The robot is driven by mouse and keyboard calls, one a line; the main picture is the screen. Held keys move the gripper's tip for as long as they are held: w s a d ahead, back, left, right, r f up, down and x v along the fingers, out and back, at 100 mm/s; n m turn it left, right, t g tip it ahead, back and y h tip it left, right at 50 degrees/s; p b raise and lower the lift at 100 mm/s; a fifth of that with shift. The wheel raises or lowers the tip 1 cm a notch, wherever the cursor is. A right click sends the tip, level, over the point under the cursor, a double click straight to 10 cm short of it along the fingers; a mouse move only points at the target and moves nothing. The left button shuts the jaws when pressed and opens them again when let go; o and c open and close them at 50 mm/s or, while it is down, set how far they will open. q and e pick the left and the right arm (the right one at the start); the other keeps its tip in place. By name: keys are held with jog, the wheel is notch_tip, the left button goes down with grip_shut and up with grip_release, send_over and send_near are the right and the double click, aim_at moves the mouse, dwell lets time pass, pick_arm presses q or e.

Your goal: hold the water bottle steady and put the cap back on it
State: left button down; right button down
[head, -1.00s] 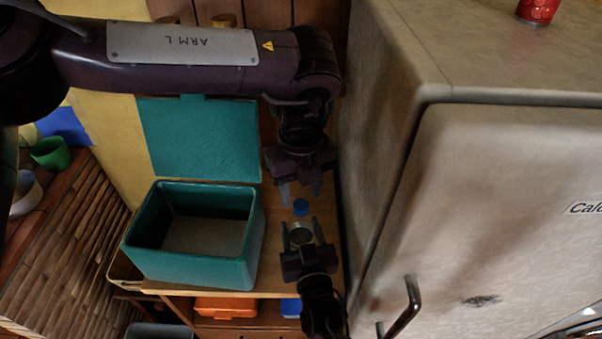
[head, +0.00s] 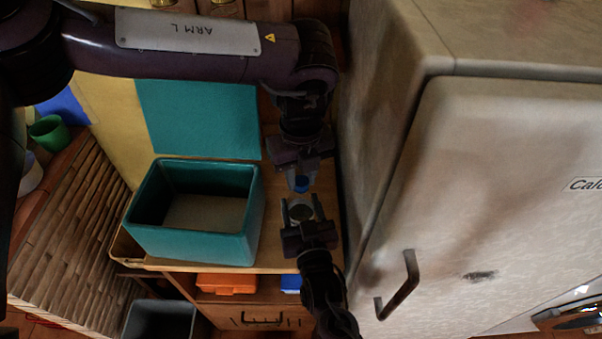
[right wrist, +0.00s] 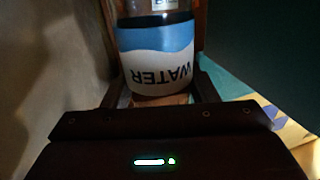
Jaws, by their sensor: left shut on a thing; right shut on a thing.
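The blue cap (head: 301,184) is between the fingertips of my left gripper (head: 301,181), which is shut on it. The cap is apart from the bottle, a little above it in the head view. The water bottle (head: 301,213) is seen almost from above in the head view, with its round top between the fingers of my right gripper (head: 301,207). My right gripper is shut on the bottle. In the right wrist view the bottle (right wrist: 158,60) shows a blue and white WATER label, upside down in the picture. Its base and mouth are not clear there.
An open teal box (head: 192,240) stands left of the grippers on the wooden counter (head: 275,245). A big pale fridge (head: 470,200) with a handle is close on the right. An orange item (head: 226,283) sits on a shelf below.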

pick_arm(q)
jog(key=c, duration=1)
grip_release()
jog(key=shift+c, duration=0.2)
notch_tip(320, 180, up, 12)
pick_arm(e)
jog(key=shift+c, duration=2.4)
grip_release()
